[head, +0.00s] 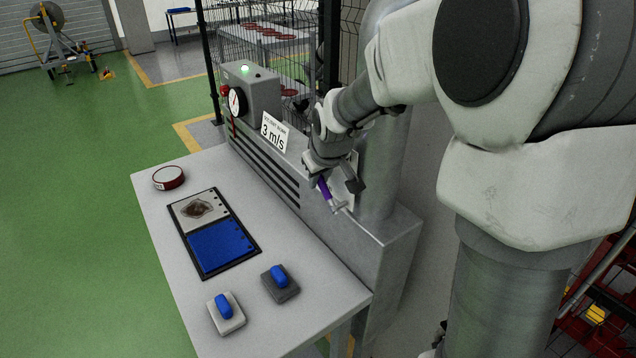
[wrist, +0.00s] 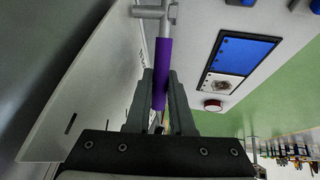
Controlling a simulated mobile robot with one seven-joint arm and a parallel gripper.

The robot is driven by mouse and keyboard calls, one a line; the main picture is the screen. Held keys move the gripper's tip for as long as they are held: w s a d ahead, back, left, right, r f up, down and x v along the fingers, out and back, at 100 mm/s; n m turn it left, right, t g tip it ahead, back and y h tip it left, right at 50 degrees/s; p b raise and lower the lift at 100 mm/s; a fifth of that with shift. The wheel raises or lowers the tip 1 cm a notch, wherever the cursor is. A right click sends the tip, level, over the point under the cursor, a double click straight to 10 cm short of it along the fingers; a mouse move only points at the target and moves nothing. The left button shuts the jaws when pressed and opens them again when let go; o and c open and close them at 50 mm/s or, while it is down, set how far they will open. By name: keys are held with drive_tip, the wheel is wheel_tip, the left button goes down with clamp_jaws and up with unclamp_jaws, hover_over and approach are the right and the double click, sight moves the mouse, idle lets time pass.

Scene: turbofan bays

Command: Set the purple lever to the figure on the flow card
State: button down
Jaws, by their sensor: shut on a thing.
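The purple lever (head: 325,190) is on the grey metal housing at the back right of the bench in the head view. Its purple grip (wrist: 163,62) also shows in the wrist view, joined to a grey metal rod. My gripper (head: 330,183) is shut on the grip, one finger on each side in the wrist view (wrist: 161,82). The flow card (head: 273,133) is white, stands on the housing left of my gripper and reads "3 m/s"; its small top line is hard to read. A pale plate (wrist: 85,85) lies beside the lever; I cannot read any scale on it.
A grey box with a round gauge (head: 237,102), red button and lit green lamp (head: 245,69) stands at the housing's far end. The bench holds a red-and-white round tin (head: 168,178), a black-framed blue tray (head: 222,246) and two blue-topped blocks (head: 226,312) (head: 280,283).

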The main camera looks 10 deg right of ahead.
drive_tip(key=c, duration=1.1)
unclamp_jaws()
drive_tip(key=p+v, duration=0.1)
drive_tip(key=v, duration=1.6)
drive_tip(key=shift+s+a+r, duration=0.1)
drive_tip(key=shift+s+r, duration=0.05)
drive_tip(key=shift+r, duration=0.05)
